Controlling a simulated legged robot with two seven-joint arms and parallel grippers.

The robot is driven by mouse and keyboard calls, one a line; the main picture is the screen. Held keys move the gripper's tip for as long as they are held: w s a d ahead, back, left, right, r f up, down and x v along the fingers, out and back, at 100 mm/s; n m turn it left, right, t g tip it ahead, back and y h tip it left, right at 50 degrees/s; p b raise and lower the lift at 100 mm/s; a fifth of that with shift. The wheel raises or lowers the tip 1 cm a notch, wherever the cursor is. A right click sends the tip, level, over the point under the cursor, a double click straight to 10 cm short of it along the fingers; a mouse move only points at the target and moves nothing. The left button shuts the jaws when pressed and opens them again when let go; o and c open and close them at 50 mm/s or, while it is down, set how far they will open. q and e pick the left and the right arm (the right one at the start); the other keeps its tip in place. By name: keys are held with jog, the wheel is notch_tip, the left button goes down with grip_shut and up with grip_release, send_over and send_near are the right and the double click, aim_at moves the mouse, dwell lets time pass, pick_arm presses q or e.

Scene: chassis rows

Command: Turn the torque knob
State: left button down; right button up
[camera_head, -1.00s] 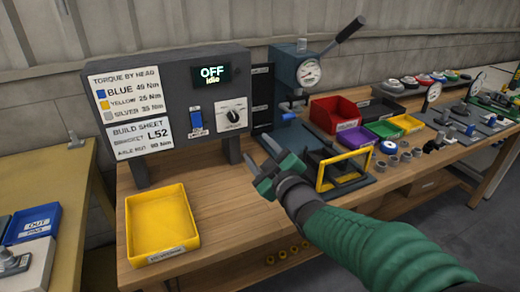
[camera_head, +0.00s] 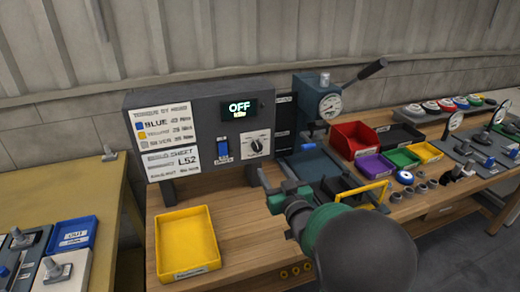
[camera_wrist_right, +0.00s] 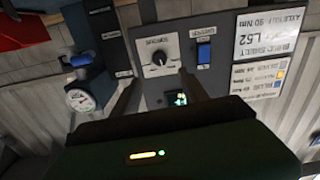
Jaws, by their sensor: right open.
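The torque knob (camera_head: 256,145) is a round dark dial on a light plate, at the lower right of the grey control box (camera_head: 198,104). The display (camera_head: 240,108) above it reads OFF. A blue switch (camera_head: 223,149) is left of the knob. My right gripper (camera_head: 272,181) is open and empty, below and slightly right of the knob, apart from it. In the right wrist view the picture is upside down; the knob (camera_wrist_right: 158,59) shows between my two open fingers, a little beyond their tips. My left gripper is not in view.
A yellow tray (camera_head: 187,243) stands on the bench below the box. A gauge press (camera_head: 318,100) stands right of the box. A yellow-framed fixture (camera_head: 364,192) and red (camera_head: 353,139), purple and green bins lie right of my gripper.

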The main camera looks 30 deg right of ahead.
aim_at(258, 149)
jog(key=x, duration=1.2)
jog(key=shift+w, duration=0.1)
grip_shut()
jog(key=shift+b, duration=0.3)
